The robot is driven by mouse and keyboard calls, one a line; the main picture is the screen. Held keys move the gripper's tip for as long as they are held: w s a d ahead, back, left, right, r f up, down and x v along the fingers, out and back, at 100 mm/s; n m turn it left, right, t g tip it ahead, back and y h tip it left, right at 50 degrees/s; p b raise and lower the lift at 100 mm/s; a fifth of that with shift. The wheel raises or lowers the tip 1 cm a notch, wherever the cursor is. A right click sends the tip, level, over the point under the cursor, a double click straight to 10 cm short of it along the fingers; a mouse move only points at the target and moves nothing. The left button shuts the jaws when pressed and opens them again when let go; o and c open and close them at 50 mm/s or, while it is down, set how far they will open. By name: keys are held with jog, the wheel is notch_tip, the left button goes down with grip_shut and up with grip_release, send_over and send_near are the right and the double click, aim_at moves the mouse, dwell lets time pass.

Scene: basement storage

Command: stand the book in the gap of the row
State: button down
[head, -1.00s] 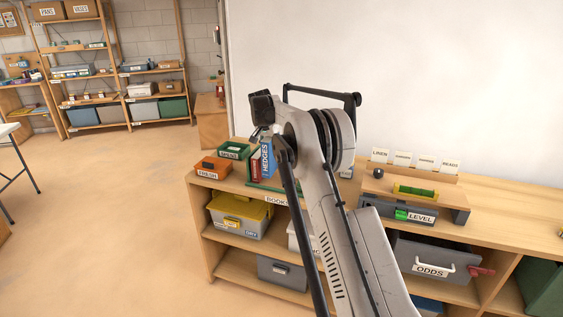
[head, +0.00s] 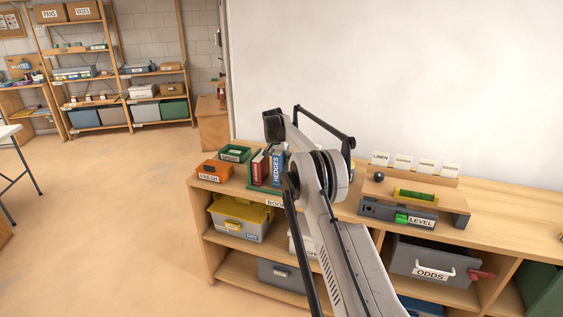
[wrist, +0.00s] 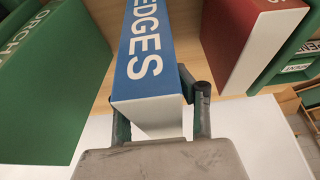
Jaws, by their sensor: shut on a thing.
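The blue HEDGES book (head: 278,166) is upright at the row on the bench top. In the wrist view my gripper (wrist: 160,113) is shut on this blue book (wrist: 155,50), one finger on each side. A green book (wrist: 50,85) is on its left there and a red book (wrist: 245,40) on its right, with space visible on both sides. The red book (head: 257,167) stands left of the blue one in the head view. My gripper is hidden behind my arm there. I cannot tell whether the blue book's lower end touches the bench.
An orange box (head: 213,169) and a green tray (head: 235,153) sit left of the row. A level stand (head: 400,210) and a row of white cards (head: 403,161) are on the right. The white wall (head: 420,70) is behind the bench. My arm covers the middle.

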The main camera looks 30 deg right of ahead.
jog(key=shift+f, duration=0.55)
jog(key=shift+f, duration=0.1)
jog(key=c, duration=1.3)
grip_release()
